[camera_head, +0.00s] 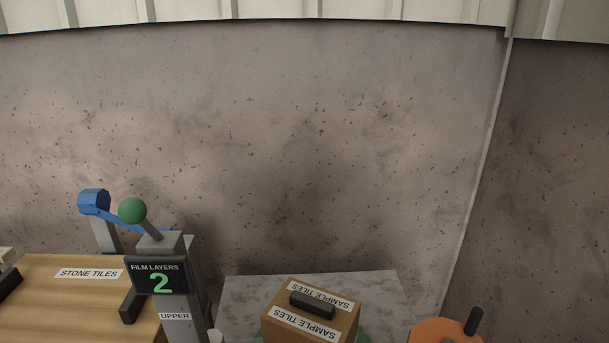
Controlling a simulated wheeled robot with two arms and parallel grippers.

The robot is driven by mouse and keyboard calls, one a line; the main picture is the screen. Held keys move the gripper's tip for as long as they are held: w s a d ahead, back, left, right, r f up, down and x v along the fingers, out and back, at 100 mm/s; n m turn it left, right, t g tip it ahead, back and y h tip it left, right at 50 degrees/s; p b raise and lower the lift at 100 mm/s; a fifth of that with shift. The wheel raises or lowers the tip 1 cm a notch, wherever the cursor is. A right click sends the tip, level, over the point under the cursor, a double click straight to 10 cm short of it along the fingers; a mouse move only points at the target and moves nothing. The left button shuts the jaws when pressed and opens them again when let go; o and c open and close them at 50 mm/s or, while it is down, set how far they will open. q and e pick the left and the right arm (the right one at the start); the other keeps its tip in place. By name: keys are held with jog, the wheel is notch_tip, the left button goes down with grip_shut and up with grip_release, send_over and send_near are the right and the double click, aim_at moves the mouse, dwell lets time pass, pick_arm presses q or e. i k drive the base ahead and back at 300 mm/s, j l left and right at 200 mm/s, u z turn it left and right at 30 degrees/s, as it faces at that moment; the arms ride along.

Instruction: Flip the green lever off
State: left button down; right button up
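The green lever has a round green knob (132,210) on a short grey stem. The stem rises from a grey post-like housing (186,270) at the lower left and leans up to the left. A black sign (157,276) on the housing reads "FILM LAYERS 2" in white and green. A label (175,316) below it reads "UPPER". Neither of my grippers shows clearly in the head view.
A wooden top (60,300) labelled "STONE TILES" lies left. An orange object (440,332) is at lower right.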

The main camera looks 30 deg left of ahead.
aim_at(131, 211)
jog(key=u, duration=1.85)
